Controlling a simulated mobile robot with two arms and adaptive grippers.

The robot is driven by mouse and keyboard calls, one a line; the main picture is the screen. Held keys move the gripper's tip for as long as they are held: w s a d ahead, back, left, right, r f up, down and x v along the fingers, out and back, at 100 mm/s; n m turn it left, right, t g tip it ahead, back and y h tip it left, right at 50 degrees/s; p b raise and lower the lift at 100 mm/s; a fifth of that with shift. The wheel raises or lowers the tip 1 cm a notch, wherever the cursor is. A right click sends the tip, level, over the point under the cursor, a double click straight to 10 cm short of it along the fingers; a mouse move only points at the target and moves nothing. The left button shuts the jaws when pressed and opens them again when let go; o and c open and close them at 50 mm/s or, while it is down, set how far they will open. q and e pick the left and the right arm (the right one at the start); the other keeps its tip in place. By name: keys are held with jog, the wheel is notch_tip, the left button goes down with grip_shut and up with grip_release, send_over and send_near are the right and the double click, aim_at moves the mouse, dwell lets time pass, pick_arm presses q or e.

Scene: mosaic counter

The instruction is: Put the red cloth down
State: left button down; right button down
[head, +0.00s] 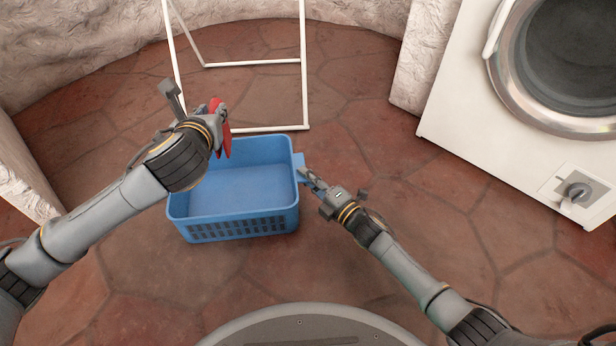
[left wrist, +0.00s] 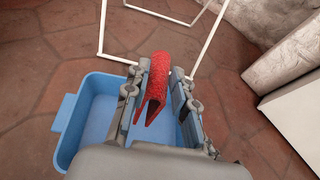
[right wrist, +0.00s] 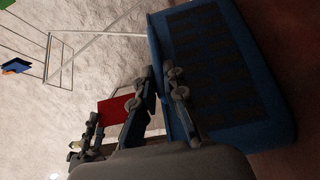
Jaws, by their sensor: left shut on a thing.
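The red cloth (head: 226,141) hangs folded from my left gripper (head: 216,112), above the back left part of the blue basket (head: 181,211). In the left wrist view the cloth (left wrist: 158,78) is draped between the two fingers (left wrist: 157,95), which are shut on it. The cloth (right wrist: 116,108) also shows in the right wrist view. My right gripper (head: 306,175) is at the tab on the basket's right side. In the right wrist view its fingers (right wrist: 165,90) are close to the basket's wall (right wrist: 215,75). Whether they clamp the tab is hard to tell. The visible basket floor is bare.
A white tube rack (head: 304,75) stands on the tiled floor just behind the basket. A white washing machine (head: 470,110) stands at the right. Rough stone walls (head: 80,45) curve along the back. Floor (head: 420,210) is free right of the basket.

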pick_arm(q)
jog(key=s+a+f, duration=0.1)
jog(key=f, duration=0.9)
jog(key=s+a+f+y, duration=0.1)
jog(key=s+f, duration=0.1)
jog(key=f, duration=0.9)
jog(key=shift+a+f+n, duration=0.3)
jog(key=shift+a+n, duration=0.05)
jog(key=shift+n, duration=0.05)
jog(key=shift+s+f, duration=0.1)
jog(key=c, duration=1.1)
grip_release()
